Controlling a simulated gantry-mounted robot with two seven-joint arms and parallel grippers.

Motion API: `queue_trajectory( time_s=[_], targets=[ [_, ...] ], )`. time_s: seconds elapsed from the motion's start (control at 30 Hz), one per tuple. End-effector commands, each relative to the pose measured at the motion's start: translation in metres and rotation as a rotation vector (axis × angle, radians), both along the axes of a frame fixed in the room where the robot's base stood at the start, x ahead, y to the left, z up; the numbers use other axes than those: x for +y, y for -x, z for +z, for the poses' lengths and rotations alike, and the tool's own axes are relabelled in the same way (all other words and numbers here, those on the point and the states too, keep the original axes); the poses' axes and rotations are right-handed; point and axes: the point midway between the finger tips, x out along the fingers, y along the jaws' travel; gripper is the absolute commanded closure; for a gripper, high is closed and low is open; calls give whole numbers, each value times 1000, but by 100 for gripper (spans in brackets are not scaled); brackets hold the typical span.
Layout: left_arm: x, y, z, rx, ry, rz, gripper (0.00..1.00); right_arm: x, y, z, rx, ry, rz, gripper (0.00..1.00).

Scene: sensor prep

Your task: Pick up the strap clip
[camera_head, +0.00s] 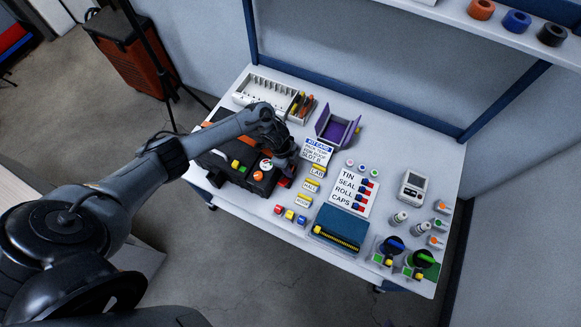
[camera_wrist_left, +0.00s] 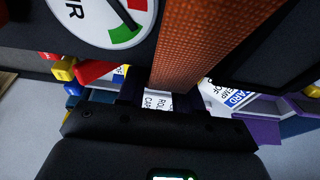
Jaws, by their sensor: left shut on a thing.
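My left gripper (camera_head: 284,165) is low over the right end of a black case (camera_head: 238,174). The case has a round dial (camera_head: 266,164). In the left wrist view, an orange woven strap clip (camera_wrist_left: 197,45) runs down between the dark fingers of the gripper (camera_wrist_left: 160,98), which are shut on it. The dial (camera_wrist_left: 103,15) shows close beside it there. The lower end of the strap clip is hidden by the gripper. In the head view the arm and gripper hide the held part. My right gripper is not in view.
A purple open box (camera_head: 338,128) and a blue-and-white card (camera_head: 316,152) stand just right of the gripper. Yellow labelled blocks (camera_head: 310,185), a white label board (camera_head: 352,190) and a teal case (camera_head: 340,226) lie further right. A white rack (camera_head: 265,93) is behind.

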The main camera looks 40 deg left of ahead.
Motion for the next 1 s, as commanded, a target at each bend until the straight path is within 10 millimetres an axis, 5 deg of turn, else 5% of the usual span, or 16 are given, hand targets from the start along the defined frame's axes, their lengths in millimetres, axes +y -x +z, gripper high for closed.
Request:
queue_trajectory(
  time_s=[0.27,0.7,1.0],
  targets=[
    [1,-2,40,-4,0,-1,92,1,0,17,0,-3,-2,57],
    [-73,41,88,-2,2,-4,92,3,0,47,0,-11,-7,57],
    [-98,56,113,-1,1,-1,92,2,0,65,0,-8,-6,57]
  ],
)
